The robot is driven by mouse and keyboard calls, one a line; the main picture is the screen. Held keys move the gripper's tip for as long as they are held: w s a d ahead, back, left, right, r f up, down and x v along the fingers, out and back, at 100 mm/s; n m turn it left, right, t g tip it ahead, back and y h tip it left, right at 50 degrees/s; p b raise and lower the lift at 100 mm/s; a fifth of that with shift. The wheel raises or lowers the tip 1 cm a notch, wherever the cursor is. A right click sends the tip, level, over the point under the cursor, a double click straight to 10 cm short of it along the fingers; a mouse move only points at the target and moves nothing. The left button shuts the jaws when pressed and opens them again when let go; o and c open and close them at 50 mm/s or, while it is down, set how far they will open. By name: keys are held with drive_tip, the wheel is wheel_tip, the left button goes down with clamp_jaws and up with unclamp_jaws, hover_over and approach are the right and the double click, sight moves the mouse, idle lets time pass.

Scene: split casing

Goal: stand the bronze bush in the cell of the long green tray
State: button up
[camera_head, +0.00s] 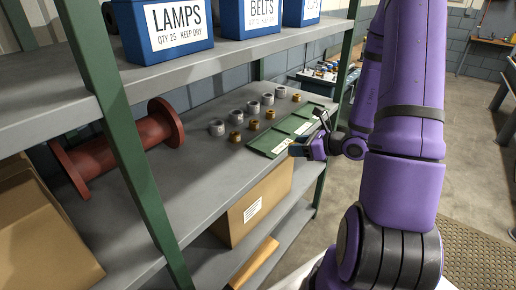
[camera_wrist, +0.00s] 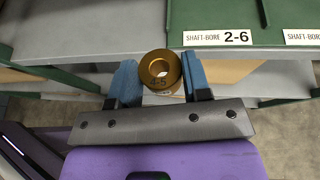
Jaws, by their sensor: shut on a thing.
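My gripper (camera_wrist: 160,85) is shut on a bronze bush (camera_wrist: 144,72), with a blue finger on each side. The bush's open bore faces the wrist camera, and its face bears a dark marking that seems to read 4-5. The long green tray (camera_head: 268,142) lies on the grey shelf, its white labels along the front edge. In the wrist view the tray (camera_wrist: 210,15) is at the upper right, with a label reading SHAFT-BORE 2-6. The bush is in front of the tray's edge, outside it. In the head view my gripper (camera_head: 297,149) is at the tray's near right side.
Bronze bushes (camera_head: 235,136) and several grey rings (camera_head: 217,128) stand in rows behind the tray. A red spool (camera_head: 95,156) lies to the left. Green uprights (camera_head: 133,160) and the upper shelf with blue bins (camera_head: 165,28) bound the space. A cardboard box (camera_head: 262,205) sits below.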

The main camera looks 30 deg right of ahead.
hover_over(267, 146)
drive_tip(key=shift+s+d+f, duration=0.1)
drive_tip(key=shift+s+f, duration=0.2)
drive_tip(key=shift+f, duration=0.4)
drive_tip(key=f, duration=0.2)
drive_tip(key=shift+w+f, duration=0.35)
drive_tip(key=shift+w, duration=0.05)
drive_tip(key=shift+f, duration=0.45)
drive_tip(key=shift+f, duration=0.15)
drive_tip(key=o, duration=1.1)
drive_tip(key=shift+o, duration=0.2)
